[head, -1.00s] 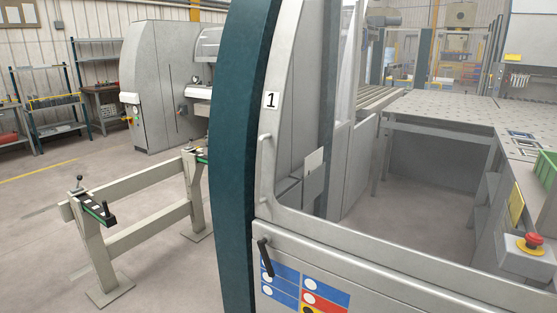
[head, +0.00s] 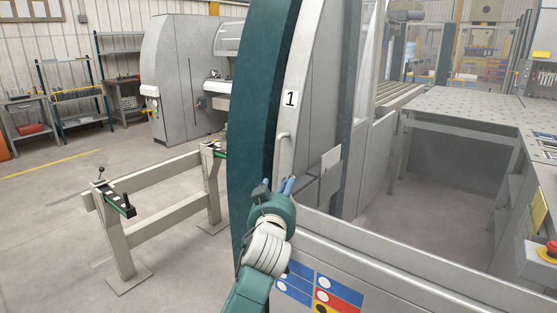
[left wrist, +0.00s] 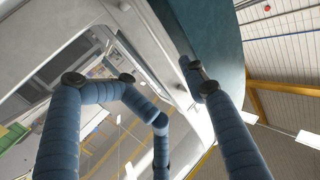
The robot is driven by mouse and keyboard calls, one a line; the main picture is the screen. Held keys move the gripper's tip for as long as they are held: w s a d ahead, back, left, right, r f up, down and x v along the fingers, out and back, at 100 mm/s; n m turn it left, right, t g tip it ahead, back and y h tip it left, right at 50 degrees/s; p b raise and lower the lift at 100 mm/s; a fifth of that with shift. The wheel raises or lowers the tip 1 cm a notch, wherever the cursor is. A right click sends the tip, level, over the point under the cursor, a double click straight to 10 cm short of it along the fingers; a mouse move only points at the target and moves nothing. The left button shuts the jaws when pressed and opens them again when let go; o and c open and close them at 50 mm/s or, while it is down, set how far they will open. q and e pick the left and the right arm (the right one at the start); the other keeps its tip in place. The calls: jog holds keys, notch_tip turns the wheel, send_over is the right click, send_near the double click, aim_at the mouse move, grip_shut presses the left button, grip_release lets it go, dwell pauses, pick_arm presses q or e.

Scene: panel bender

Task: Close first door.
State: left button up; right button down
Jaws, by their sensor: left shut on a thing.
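The first door (head: 383,252) is a light grey framed panel with a large window, marked by a "1" label (head: 290,98). A slim grey vertical handle (head: 282,148) sits on its left upright, below the label. My left gripper (head: 277,187) is shut on the lower part of this handle, and the upper part shows above the fingers. In the left wrist view, the blue-grey fingers (left wrist: 180,105) reach toward the door frame. My wrist hides part of the door's lower left, including the black lever. My right gripper is not in view.
A dark teal curved column (head: 255,100) stands just left of the handle. A low beige rail stand (head: 165,208) is on the floor at left. A perforated worktable (head: 470,105) is at right, with a red emergency stop button (head: 551,247) at the right edge.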

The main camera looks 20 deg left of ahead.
aim_at(278, 161)
pick_arm(q)
jog(key=shift+t, duration=0.3)
jog(key=w+a+r, duration=0.1)
jog(key=w, duration=0.2)
jog(key=w+a+r+p, duration=0.1)
jog(key=w, duration=0.2)
jog(key=w+a+r+p, duration=0.1)
jog(key=w, duration=0.2)
jog(key=shift+w+a+r, duration=0.1)
jog(key=shift+w+a, duration=0.1)
jog(key=shift+w, duration=0.2)
jog(key=shift+n, duration=0.3)
grip_shut()
grip_release()
